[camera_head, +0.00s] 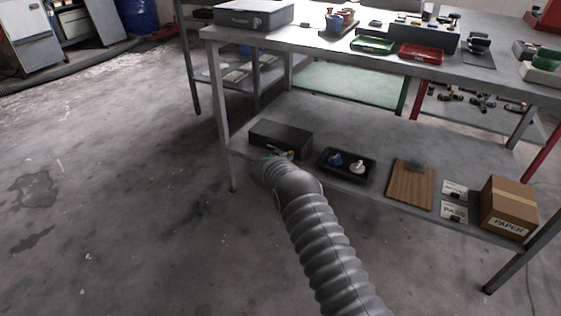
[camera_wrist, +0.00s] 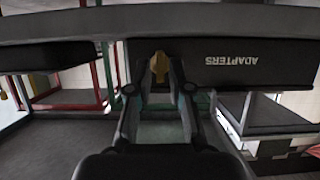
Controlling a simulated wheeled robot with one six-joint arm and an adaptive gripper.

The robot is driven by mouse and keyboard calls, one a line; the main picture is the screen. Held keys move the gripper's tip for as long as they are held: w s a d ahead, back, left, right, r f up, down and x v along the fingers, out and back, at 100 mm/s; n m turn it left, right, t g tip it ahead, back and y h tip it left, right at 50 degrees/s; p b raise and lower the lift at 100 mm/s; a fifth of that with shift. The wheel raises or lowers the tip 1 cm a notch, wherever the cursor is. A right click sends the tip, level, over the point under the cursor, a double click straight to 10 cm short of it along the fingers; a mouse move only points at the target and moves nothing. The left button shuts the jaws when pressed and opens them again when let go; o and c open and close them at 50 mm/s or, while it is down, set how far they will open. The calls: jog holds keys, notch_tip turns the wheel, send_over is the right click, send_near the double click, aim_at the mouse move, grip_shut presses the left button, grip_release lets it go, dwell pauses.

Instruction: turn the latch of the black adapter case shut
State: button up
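The black adapter case (camera_head: 281,137) sits on the lower shelf of the table, at its left end. In the wrist view the case (camera_wrist: 215,62) appears upside down, with the white word ADAPTERS on its front. A brass latch (camera_wrist: 158,66) shows on that front and stands roughly upright in the picture. My gripper (camera_wrist: 159,78) is at the front of the case, with one finger on each side of the latch. The fingers are apart, and small gaps seem to show beside the latch. In the head view my arm mostly hides the gripper (camera_head: 279,155).
On the lower shelf (camera_head: 230,120), a black tray (camera_head: 347,165) with small parts, a wooden board (camera_head: 411,185), white cards (camera_head: 454,209) and a cardboard box (camera_head: 509,207) stand right of the case. The tabletop lies above. The floor in front is clear.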

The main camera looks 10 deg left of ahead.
jog(key=v, duration=1.1)
jog(key=shift+s, duration=0.2)
jog(key=shift+a, duration=0.1)
